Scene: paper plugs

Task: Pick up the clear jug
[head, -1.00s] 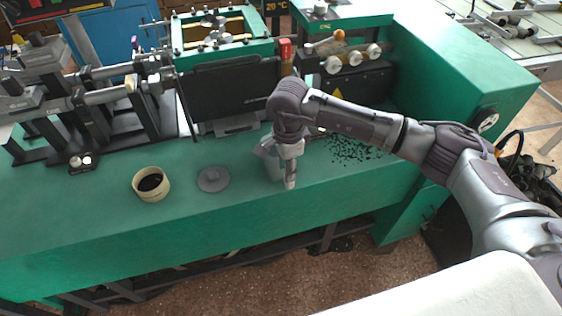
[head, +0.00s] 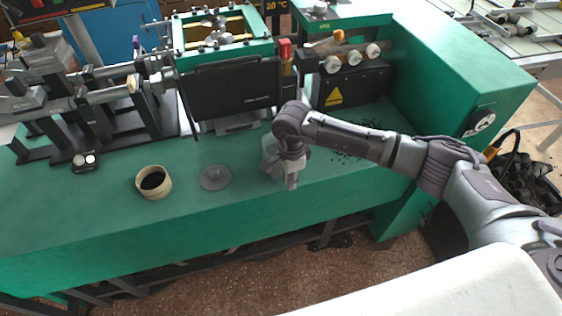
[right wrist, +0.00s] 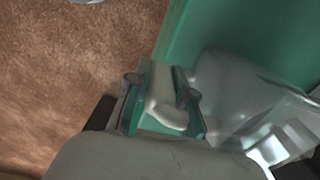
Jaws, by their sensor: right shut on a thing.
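The clear jug (head: 269,159) stands on the green bench top, mostly hidden behind my right wrist in the head view. In the right wrist view, the see-through jug (right wrist: 245,85) fills the right side. My right gripper (right wrist: 162,92) is shut on its pale handle (right wrist: 162,88), with one finger on each side of it. In the head view, the right gripper (head: 291,180) points down beside the jug near the bench's front edge. Whether the jug's base touches the bench cannot be told. My left gripper is not in view.
A grey round lid (head: 215,178) with a knob lies left of the jug. A cream cup (head: 153,183) with dark contents stands farther left. Dark bits (head: 357,150) are scattered on the bench to the right. A black machine panel (head: 232,90) rises behind.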

